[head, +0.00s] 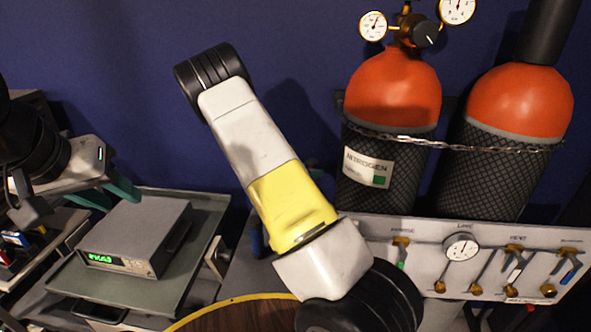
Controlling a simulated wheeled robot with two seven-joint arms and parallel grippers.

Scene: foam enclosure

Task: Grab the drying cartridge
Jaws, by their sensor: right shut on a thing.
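I cannot make out a drying cartridge in the head view. My left gripper (68,203) is at the left edge, above the left end of the bench. Its teal fingers are spread apart, and I see nothing between them. My right arm crosses the middle of the view, a white and yellow link between two black joints. My right gripper cannot be made out, and what it holds is hidden.
A grey instrument (136,236) with a green display stands on a green tray (205,212). Two orange-topped gas cylinders (395,88) (520,100) are chained at the back right. A valve panel (480,255) stands in front. A round yellow-rimmed wooden top (235,315) is at the bottom.

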